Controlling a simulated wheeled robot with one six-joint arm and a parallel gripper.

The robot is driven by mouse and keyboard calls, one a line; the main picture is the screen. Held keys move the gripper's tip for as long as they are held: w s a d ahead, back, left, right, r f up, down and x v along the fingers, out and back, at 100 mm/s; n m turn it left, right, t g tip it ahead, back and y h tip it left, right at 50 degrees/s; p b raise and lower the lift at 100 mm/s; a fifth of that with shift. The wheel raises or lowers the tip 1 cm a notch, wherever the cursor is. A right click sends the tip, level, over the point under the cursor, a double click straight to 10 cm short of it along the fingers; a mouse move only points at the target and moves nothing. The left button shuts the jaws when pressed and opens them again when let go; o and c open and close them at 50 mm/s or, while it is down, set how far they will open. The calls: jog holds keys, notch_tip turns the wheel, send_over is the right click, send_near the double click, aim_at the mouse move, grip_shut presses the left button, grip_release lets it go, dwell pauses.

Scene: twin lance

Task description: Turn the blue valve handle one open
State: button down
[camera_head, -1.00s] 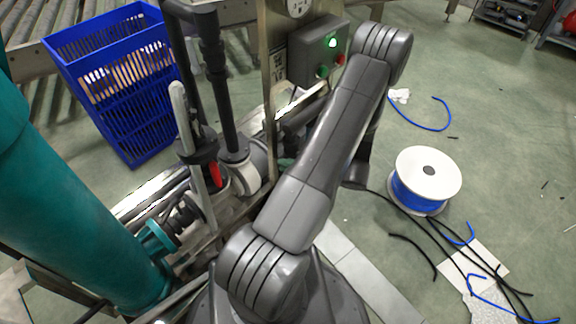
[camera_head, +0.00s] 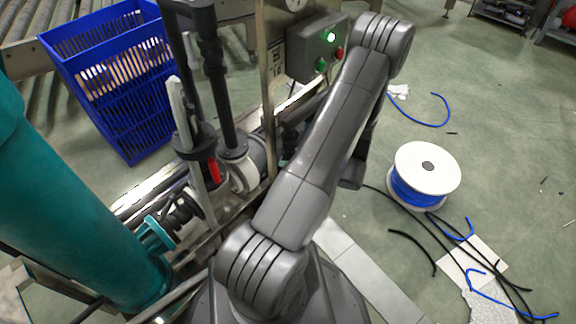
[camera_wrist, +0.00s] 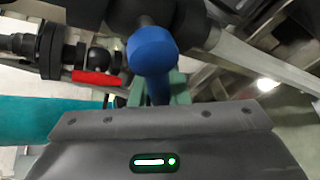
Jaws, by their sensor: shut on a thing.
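The blue valve handle (camera_wrist: 152,52) shows in the wrist view at the upper middle. Its rounded end faces the camera and a blue shaft runs down between the fingers. My gripper (camera_wrist: 157,88) has its grey-green fingers on either side of the blue handle, shut on it. The fingertips are partly hidden by the handle. In the head view my arm blocks the blue handle and the gripper.
A red handle (camera_wrist: 97,78) sits left of the blue one; a red handle also shows in the head view (camera_head: 214,170). A control box (camera_head: 318,50), blue crate (camera_head: 125,110), teal column (camera_head: 70,200) and cable spool (camera_head: 426,170) stand around.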

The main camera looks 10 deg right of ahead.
jog(key=shift+w+d+f+n+t+h+b, duration=0.3)
jog(key=shift+f+n+h+b, duration=0.1)
jog(key=shift+n+h, duration=0.15)
dwell(0.4)
jog(key=c, duration=1.4)
grip_release()
